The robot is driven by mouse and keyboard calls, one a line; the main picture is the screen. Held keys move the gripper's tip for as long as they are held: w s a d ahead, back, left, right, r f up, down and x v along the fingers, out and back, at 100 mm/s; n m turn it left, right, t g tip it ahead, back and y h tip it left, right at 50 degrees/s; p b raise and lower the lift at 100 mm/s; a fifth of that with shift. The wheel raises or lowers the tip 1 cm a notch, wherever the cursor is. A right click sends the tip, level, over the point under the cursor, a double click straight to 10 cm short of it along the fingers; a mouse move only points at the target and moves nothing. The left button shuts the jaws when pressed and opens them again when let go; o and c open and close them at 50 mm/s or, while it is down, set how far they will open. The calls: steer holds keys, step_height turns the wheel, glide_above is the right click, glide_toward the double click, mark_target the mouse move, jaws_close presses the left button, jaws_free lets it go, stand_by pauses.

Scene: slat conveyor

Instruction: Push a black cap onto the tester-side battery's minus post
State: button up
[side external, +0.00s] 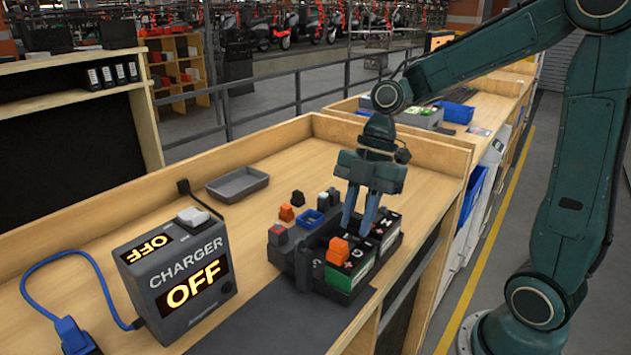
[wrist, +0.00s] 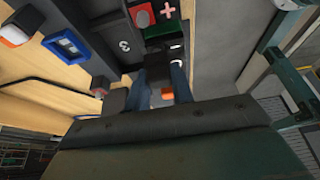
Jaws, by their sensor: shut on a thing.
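My gripper (side external: 357,228) points down over the batteries in the tray, its blue fingers low between them. It is shut on a small dark piece, likely a black cap, mostly hidden by the fingers in both views; the fingers also show in the wrist view (wrist: 160,85). The front battery (side external: 345,283) is green and black, with an orange cap (side external: 338,248) on top near a plus mark. Another battery (side external: 388,235), with white marks, stands behind. I cannot tell whether the held piece touches a post. The minus post is hidden.
The dark battery tray (side external: 303,262) stands on the wooden bench. A charger (side external: 180,275) reading OFF stands further left. A grey tray (side external: 238,184) lies behind.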

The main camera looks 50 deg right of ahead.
steer(key=shift+f, duration=0.7)
steer(key=o, duration=1)
steer(key=shift+r, duration=0.1)
steer(key=shift+v, duration=6.8)
steer(key=shift+d, duration=0.1)
